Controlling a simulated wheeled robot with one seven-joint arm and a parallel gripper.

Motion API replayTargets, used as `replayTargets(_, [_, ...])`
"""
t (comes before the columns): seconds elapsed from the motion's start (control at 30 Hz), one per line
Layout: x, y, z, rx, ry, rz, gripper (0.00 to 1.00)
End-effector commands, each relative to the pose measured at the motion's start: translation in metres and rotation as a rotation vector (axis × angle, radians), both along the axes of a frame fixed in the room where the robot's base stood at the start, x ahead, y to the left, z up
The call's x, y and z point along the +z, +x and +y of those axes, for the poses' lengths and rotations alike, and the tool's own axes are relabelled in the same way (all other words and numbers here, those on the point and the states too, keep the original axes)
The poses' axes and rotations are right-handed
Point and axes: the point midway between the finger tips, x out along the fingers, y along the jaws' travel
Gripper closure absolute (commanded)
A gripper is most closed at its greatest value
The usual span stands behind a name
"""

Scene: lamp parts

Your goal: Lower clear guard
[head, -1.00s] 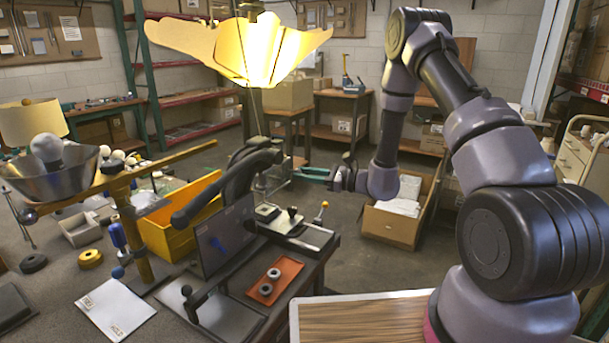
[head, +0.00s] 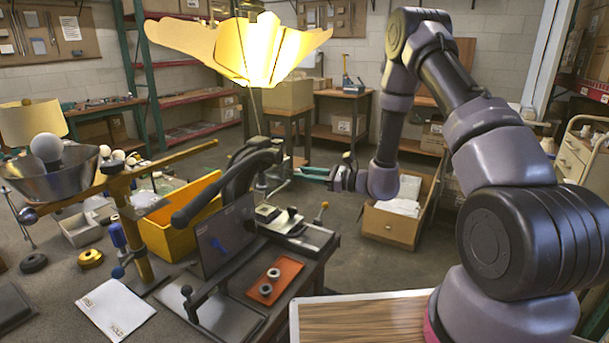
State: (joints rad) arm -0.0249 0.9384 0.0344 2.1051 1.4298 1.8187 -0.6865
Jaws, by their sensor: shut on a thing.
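The guard (head: 225,236) is a dark, see-through panel standing tilted upright at the near left of the bench press. A blue patch shows in it. The press (head: 243,180) has a long black lever arm reaching toward the lower left. My gripper (head: 343,178) is beyond and to the right of the press, apart from the guard in the picture. Its jaws are small and dark here and closed; what is between them cannot be made out.
An orange tray (head: 289,278) with dark rings lies on the press bench (head: 305,270). A yellow bin (head: 160,240) stands to the left.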

Motion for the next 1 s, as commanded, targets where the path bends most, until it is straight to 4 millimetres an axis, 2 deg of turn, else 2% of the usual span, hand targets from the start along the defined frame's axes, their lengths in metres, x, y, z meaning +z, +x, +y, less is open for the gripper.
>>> replayTargets(0.17, [-0.009,0.000,-0.001,-0.001,-0.001,0.003,1.00])
replayTargets(0.4, [-0.063,0.000,-0.001,-0.001,0.000,0.005,1.00])
replayTargets(0.6, [-0.094,0.001,-0.001,-0.002,-0.001,0.002,1.00])
replayTargets(0.97, [-0.101,0.000,-0.001,-0.002,-0.004,0.002,1.00])
replayTargets(1.0, [-0.102,0.000,-0.001,-0.002,-0.005,0.002,0.64])
